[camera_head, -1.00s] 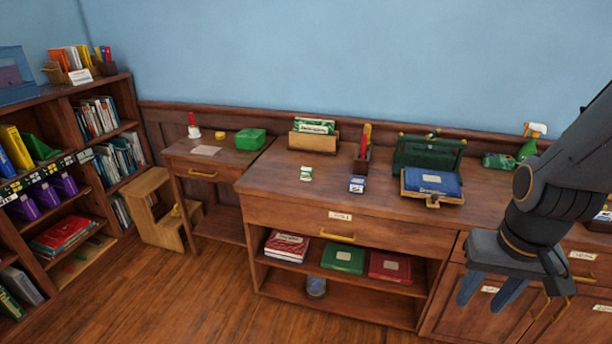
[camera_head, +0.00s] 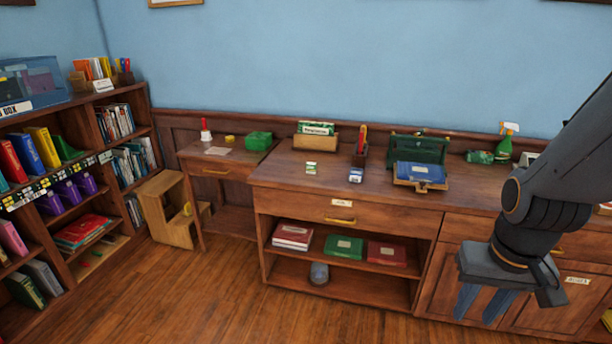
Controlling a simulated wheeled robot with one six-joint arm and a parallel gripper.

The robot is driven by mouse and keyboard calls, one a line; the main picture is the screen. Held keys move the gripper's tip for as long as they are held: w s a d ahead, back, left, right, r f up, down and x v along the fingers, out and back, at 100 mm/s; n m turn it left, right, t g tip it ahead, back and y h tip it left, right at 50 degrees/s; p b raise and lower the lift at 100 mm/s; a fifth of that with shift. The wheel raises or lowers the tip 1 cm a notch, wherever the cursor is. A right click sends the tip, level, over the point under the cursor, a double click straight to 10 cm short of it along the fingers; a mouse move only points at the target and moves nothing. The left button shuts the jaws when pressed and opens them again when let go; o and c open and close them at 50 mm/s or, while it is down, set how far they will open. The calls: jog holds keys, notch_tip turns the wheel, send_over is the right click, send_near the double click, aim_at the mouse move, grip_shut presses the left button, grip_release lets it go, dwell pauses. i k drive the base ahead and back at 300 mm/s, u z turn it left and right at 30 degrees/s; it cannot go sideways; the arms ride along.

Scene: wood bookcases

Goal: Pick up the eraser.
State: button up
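Two small block-like items lie on the dresser top, and I cannot tell for sure which is the eraser. One is a small green and white block (camera_head: 311,168) left of the pen holder. The other is a small blue and white block (camera_head: 356,175) just in front of the holder. My gripper (camera_head: 481,304) hangs at the lower right, in front of the cabinet doors and well apart from both blocks. Its two fingers point down with a gap between them, and nothing shows in the gap.
The dresser (camera_head: 300,187) also bears a pen holder (camera_head: 360,158), a card box (camera_head: 315,140), an open green case with a blue item (camera_head: 420,172) and a spray bottle (camera_head: 505,145). A side table (camera_head: 240,165), a wooden step stool (camera_head: 168,215) and a bookcase stand left. The floor in front is clear.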

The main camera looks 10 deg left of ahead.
aim_at(311, 167)
jog(key=u, duration=0.6)
jog(key=i, duration=0.6)
jog(key=u, duration=1.05)
jog(key=i, duration=1.55)
jog(key=z, duration=0.95)
jog(key=i, duration=0.8)
jog(key=z, duration=0.7)
